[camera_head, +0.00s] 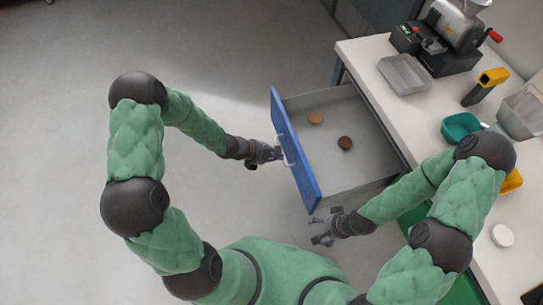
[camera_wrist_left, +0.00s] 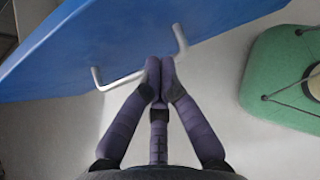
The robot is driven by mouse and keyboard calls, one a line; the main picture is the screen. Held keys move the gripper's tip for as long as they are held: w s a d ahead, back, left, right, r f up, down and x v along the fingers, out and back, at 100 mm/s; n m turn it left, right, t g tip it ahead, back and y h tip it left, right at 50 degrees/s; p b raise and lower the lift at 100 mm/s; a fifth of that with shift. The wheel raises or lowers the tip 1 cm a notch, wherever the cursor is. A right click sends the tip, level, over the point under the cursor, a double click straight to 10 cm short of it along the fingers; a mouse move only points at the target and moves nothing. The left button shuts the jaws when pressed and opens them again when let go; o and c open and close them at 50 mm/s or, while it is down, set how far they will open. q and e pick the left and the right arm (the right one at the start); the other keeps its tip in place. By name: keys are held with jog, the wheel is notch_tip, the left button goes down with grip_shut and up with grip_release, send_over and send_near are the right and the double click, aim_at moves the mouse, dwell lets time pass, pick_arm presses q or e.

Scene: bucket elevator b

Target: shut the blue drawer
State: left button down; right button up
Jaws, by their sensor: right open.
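The blue drawer (camera_head: 295,150) is pulled out from under the white worktop, its blue front facing left in the head view. A pale bar handle (camera_head: 288,151) is on that front; it also shows in the left wrist view (camera_wrist_left: 120,81). My left gripper (camera_head: 277,154) is at the handle, outside the drawer front. In the left wrist view its fingertips (camera_wrist_left: 158,66) are together and cover the handle's middle; I cannot tell whether they touch it. My right gripper (camera_head: 318,229) is open and empty near the drawer's lower front corner.
Two round brown items (camera_head: 345,143) lie inside the drawer. The white worktop (camera_head: 372,70) carries a grinder-like machine (camera_head: 455,27), a grey tray (camera_head: 405,74), a yellow-headed device (camera_head: 490,80) and a teal bowl (camera_head: 460,127). Floor left of the drawer is clear.

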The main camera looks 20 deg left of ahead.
aim_at(293, 160)
pick_arm(q)
jog(key=shift+b+x, duration=0.6)
jog(key=shift+x, duration=1.55)
pick_arm(e)
jog(key=shift+f, duration=0.85)
pick_arm(q)
jog(key=shift+f, duration=0.1)
jog(key=shift+d, duration=0.1)
